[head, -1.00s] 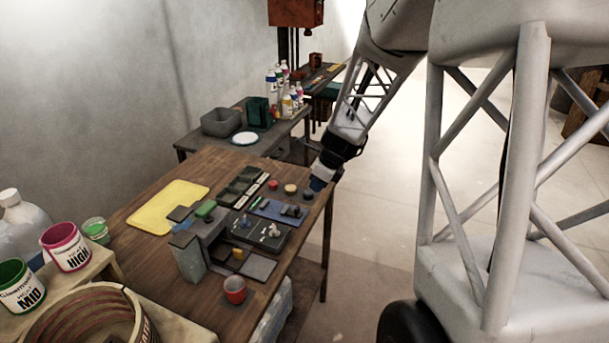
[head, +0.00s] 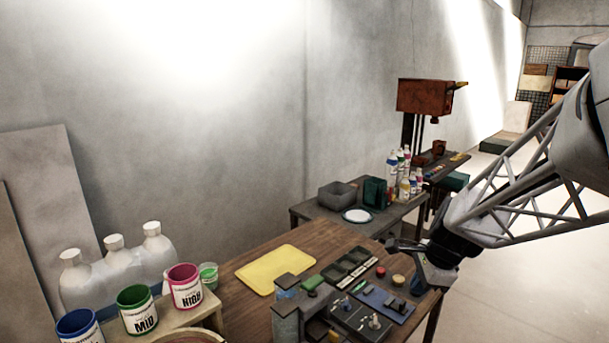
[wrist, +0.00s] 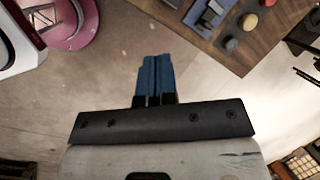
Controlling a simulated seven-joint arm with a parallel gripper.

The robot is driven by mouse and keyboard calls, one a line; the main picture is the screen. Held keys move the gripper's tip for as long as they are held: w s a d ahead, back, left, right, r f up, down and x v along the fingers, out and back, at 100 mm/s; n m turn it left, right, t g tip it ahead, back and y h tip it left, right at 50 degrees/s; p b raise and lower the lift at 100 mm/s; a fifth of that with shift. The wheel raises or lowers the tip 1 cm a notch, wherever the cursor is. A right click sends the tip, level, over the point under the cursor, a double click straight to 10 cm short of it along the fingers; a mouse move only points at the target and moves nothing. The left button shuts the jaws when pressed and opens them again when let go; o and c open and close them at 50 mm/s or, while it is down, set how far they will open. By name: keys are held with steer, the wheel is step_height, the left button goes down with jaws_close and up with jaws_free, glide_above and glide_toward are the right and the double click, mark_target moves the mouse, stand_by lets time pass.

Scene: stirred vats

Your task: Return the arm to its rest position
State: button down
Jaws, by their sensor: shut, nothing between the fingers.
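My gripper (head: 437,280) is at the right edge of the wooden table in the head view, at the end of my raised, slanting arm. In the wrist view its two blue fingers (wrist: 155,62) are pressed together with nothing between them. Bare floor (wrist: 100,85) shows around the fingers there. The table (wrist: 235,55) edge is at the upper right of that view, apart from the fingers.
The table holds a yellow tray (head: 275,269), a blue panel (head: 385,304) and a black control box (head: 361,317). Paint cans, including a pink one (head: 185,287), stand at lower left. A grey bin (head: 338,195) and bottles stand behind. Floor on the right is open.

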steer(key=s+a+r+n+h, duration=0.1)
steer(key=s+a+r+n, duration=0.1)
steer(key=s+n, duration=0.4)
steer(key=s+a+r+n+h, duration=0.1)
steer(key=s+a+r+n, duration=0.1)
steer(key=s+n, duration=0.4)
steer(key=s+a+r+n, duration=0.2)
steer(key=s+n, duration=0.3)
steer(key=s, duration=0.6)
steer(key=shift+s+a+r+n+h, duration=0.25)
steer(key=shift+a+n+h, duration=0.15)
steer(key=shift+a, duration=0.2)
steer(key=w+d+f+m+y, duration=0.1)
steer(key=w+d+f+m, duration=0.15)
steer(key=w+m, duration=0.55)
steer(key=w+d+f+m+y, duration=0.1)
steer(key=w+d+f+m, duration=0.15)
steer(key=w+m, duration=0.5)
steer(key=w+d+f+m, duration=0.4)
steer(key=w+d+m, duration=0.1)
steer(key=w+d, duration=0.1)
steer(key=w+d+f+m+y, duration=0.1)
steer(key=w+d+f+m, duration=0.4)
steer(key=w, duration=0.4)
steer(key=shift+d+f+m+t, duration=0.2)
steer(key=shift+d+m+t, duration=0.1)
steer(key=shift+d+m, duration=0.4)
steer(key=shift+f, duration=0.15)
